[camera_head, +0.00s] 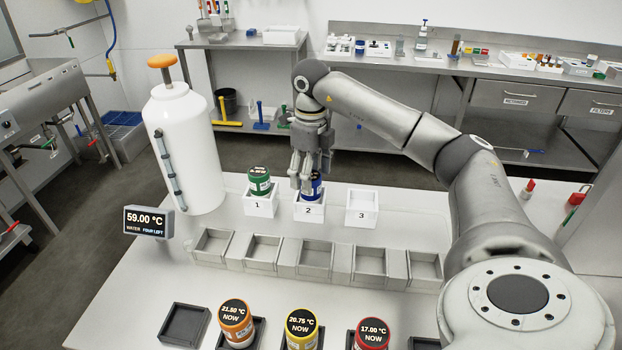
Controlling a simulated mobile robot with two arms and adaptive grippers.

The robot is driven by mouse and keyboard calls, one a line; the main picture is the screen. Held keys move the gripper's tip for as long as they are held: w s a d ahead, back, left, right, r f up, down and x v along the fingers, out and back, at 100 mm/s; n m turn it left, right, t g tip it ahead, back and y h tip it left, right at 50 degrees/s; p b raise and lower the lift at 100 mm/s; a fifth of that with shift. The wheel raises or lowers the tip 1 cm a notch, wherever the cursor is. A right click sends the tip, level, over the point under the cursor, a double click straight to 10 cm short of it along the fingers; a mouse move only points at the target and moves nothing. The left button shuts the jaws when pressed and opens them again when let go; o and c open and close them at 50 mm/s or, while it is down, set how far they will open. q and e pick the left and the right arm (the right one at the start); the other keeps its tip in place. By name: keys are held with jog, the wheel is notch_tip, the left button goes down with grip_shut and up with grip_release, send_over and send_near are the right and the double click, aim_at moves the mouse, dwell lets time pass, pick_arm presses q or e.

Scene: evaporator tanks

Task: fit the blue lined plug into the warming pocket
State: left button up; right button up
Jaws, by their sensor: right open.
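The blue plug (316,187) sits upright in the white holder marked 2 (309,212). My right gripper (308,178) points straight down at the plug, its fingers open around or just in front of its upper part. The fingers hide much of the plug, its lining cannot be made out, and contact cannot be told. A row of grey metal pockets (262,265) runs across the table in front of the holders, and they look empty. No label tells which is the warming pocket. My left gripper is not in view.
A green plug (259,180) stands in holder 1; white holder 3 (362,210) is empty. Orange (236,330), yellow (301,332) and red (370,337) containers stand in front. A white tank (190,145) and a 59.00 °C display (148,222) stand left.

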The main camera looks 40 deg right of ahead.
notch_tip(320, 180, up, 6)
notch_tip(320, 180, up, 4)
jog(key=shift+r+p, duration=0.2)
jog(key=shift+p, duration=0.3)
jog(key=shift+a+f, duration=0.1)
dwell(0.3)
